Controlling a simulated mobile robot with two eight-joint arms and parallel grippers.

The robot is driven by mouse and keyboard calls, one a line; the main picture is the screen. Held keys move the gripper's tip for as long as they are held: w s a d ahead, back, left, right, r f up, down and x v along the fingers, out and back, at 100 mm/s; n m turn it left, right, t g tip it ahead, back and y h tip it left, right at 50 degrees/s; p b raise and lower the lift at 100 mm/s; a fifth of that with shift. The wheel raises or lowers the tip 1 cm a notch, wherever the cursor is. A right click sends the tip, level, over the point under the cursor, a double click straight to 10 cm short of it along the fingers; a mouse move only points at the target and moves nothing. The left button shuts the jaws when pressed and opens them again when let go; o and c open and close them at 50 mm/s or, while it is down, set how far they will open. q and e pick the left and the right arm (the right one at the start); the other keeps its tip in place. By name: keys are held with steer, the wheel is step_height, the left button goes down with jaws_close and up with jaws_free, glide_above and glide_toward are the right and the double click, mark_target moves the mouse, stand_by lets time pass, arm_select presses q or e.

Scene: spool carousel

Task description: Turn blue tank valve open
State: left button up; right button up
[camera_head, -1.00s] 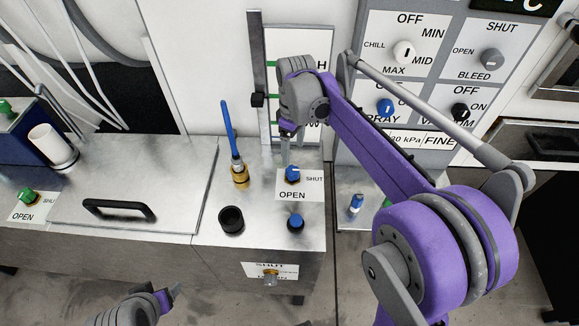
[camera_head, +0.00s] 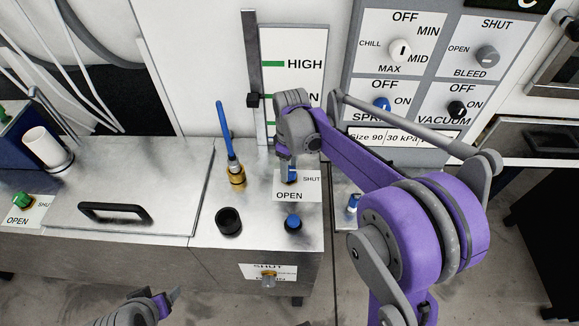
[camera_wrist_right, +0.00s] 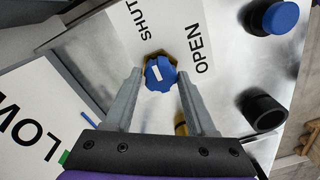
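The blue tank valve knob (camera_head: 291,176) sits on the steel bench top, on a white label reading SHUT and OPEN. In the right wrist view the knob (camera_wrist_right: 160,73) carries a white mark, and a brass part shows beneath it. My right gripper (camera_wrist_right: 160,85) is open, with its two fingers on either side of the knob and visible gaps. In the head view this gripper (camera_head: 288,168) is over the valve and partly covers it. My left gripper (camera_head: 170,300) is at the bottom edge, away from the valve; its finger opening is unclear.
A blue-handled brass fitting (camera_head: 236,175) stands left of the valve. A black cup (camera_head: 229,220) and a blue-capped knob (camera_head: 293,223) are in front. The control panel (camera_head: 425,75) rises behind right. A lid with a black handle (camera_head: 115,211) lies left.

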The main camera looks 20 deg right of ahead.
jaws_close()
steer(key=shift+m, duration=0.3)
steer(key=m, duration=0.3)
steer(key=shift+m+b, duration=0.35)
steer(key=shift+m, duration=0.05)
steer(key=m, duration=0.4)
steer(key=shift+m, duration=0.3)
steer(key=m, duration=0.4)
steer(key=shift+b, duration=0.4)
steer(key=shift+m+t, duration=0.3)
steer(key=shift+m, duration=2.1)
